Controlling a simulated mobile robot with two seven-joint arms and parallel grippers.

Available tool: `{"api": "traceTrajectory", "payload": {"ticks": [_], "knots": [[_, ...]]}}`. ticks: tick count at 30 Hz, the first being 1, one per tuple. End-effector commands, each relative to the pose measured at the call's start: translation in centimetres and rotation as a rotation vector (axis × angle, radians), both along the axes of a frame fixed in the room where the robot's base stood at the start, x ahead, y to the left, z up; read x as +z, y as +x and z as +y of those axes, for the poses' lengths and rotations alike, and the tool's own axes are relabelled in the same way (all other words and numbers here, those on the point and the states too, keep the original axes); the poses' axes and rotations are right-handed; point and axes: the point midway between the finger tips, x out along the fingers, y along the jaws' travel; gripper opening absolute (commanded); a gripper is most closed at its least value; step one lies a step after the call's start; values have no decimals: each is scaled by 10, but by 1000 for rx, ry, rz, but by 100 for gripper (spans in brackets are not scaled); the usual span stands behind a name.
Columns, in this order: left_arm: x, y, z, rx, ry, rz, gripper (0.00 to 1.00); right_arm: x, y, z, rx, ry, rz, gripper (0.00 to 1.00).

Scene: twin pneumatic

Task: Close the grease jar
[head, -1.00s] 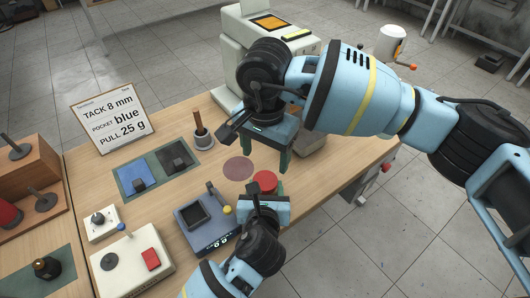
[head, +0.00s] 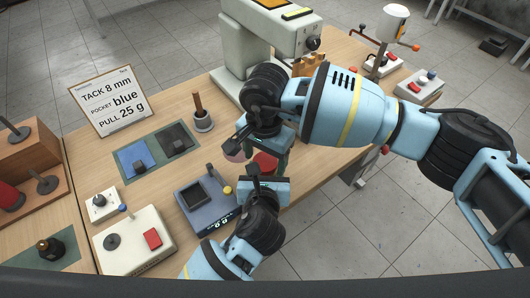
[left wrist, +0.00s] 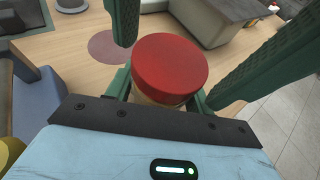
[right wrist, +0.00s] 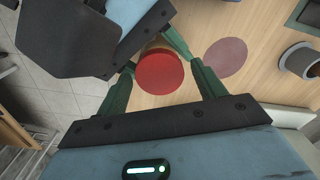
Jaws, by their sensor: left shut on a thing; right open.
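The grease jar (left wrist: 148,98) has a pale body, mostly hidden, with a round red lid (left wrist: 170,68) resting on top. The lid also shows in the head view (head: 265,162) and the right wrist view (right wrist: 158,73). My left gripper (head: 262,180) is shut on the jar body below the lid; its fingers show at both sides of the jar in the left wrist view. My right gripper (right wrist: 160,88) is open above the jar, with one finger on each side of the lid and gaps between. Whether the lid is fully seated cannot be told.
A flat pinkish disc (right wrist: 225,57) lies on the wooden table beside the jar. A scale (head: 202,200) stands left of the grippers, and a blue pocket mat (head: 138,165) lies beyond it. A large pale machine (head: 255,45) stands behind.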

Motion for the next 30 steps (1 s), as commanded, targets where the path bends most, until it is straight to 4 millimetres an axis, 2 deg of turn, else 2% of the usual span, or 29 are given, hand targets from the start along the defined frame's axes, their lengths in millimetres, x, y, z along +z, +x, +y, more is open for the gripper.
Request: {"api": "traceTrajectory", "payload": {"ticks": [3,13,17,24,30], "knots": [[1,0,0,0,0,-2,0,0,0,0,0,0,0,66],[1,0,0,-1,0,-2,0,1,0,0,0,1,-1,24],[1,0,0,-1,0,-2,0,1,0,0,-37,1,-1,24],[1,0,-1,-1,0,-2,0,1,0,0,-249,1,0,24],[1,0,-1,-1,0,-2,0,1,0,0,-284,1,-2,24]]}}
